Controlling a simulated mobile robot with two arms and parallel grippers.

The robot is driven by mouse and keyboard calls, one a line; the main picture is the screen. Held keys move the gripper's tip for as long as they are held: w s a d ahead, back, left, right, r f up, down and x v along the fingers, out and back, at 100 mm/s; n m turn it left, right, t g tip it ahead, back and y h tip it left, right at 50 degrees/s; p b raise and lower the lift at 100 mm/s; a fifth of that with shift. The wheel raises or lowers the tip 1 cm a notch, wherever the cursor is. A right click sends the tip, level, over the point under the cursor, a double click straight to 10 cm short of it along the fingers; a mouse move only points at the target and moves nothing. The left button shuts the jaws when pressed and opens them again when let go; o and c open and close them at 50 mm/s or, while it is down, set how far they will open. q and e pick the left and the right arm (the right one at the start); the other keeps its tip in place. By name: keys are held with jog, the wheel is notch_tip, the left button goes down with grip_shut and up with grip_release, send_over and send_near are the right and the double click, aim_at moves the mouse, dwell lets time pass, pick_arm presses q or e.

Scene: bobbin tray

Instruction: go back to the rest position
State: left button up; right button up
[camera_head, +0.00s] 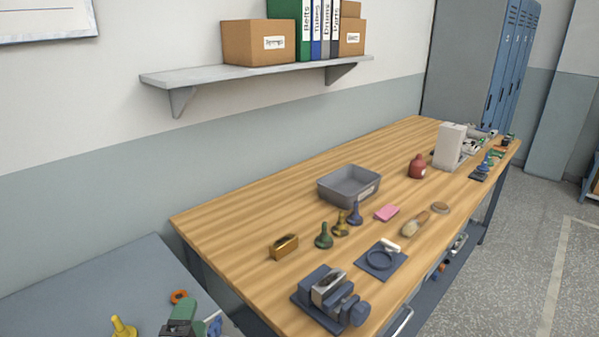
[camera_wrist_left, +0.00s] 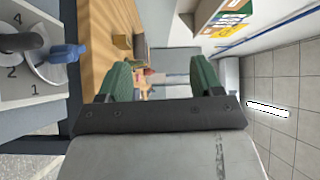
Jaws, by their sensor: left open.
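My left gripper (camera_head: 184,318) shows at the bottom left edge of the head view, its green finger over the grey table. In the left wrist view its two green fingers (camera_wrist_left: 161,75) stand wide apart with nothing between them. The gripper is clear of the wooden bench. My right gripper is in neither view.
A yellow peg-shaped piece (camera_head: 122,328) and an orange ring (camera_head: 179,296) are by my left gripper. The wooden bench holds a grey bin (camera_head: 348,186), green (camera_head: 323,238) and blue (camera_head: 355,215) bobbin-like pieces and a vise (camera_head: 332,297). A numbered tray (camera_wrist_left: 42,88) shows in the wrist view.

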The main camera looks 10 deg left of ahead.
pick_arm(q)
jog(key=s+d+f+n+g+h, duration=0.1)
jog(key=s+d+f+n+g, duration=0.1)
jog(key=s+f+n+g, duration=0.4)
jog(key=s+d+f+n+g+h, duration=0.1)
jog(key=s+d+n+g, duration=0.2)
jog(key=s, duration=0.5)
jog(key=s+f+n+g+h, duration=0.1)
jog(key=s+f+n+g, duration=0.35)
jog(key=s+g, duration=0.2)
notch_tip(320, 180, down, 27)
jog(key=s, duration=0.2)
jog(key=s+a+f+g, duration=0.1)
jog(key=s+a+f, duration=0.1)
jog(key=s+f, duration=1.3)
jog(key=shift+s+a+g+y, duration=0.2)
jog(key=shift+a+g+y, duration=0.15)
jog(key=shift+y, duration=0.05)
